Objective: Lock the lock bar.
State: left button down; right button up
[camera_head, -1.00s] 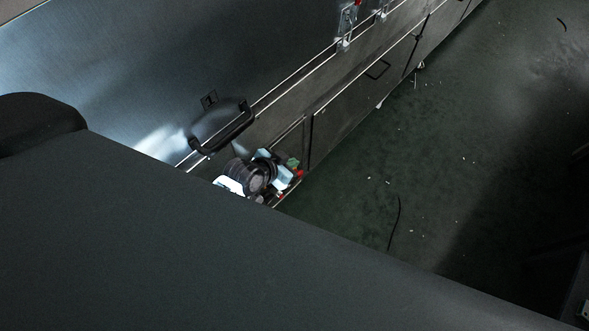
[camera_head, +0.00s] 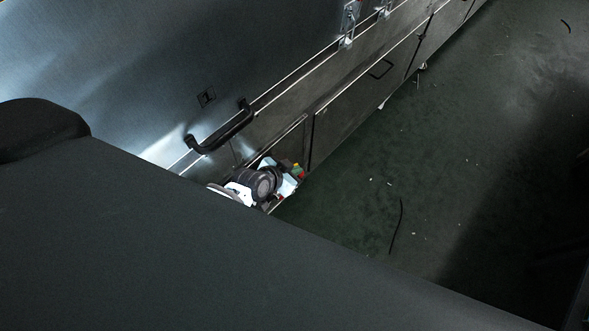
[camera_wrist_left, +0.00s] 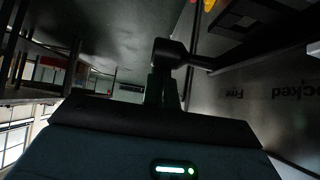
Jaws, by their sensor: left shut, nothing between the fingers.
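In the left wrist view, a black bar with a thick, blocky end (camera_wrist_left: 185,54) lies across the picture just beyond my fingers. It looks like the lock bar. My left gripper (camera_wrist_left: 163,88) is shut and empty, its fingers pointing at the bar's thick end. Whether they touch it cannot be told. Upside-down lettering, "Free" and part of "Locked" (camera_wrist_left: 290,92), is on the panel to the right. In the head view, my left wrist shows low beside the machine, partly hidden by a large dark surface. My right gripper is not in view.
In the head view, a black handle (camera_head: 220,131) sticks out from the metal machine wall above my left wrist. The dark green floor (camera_head: 430,170) to the right is mostly clear, with small scraps.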

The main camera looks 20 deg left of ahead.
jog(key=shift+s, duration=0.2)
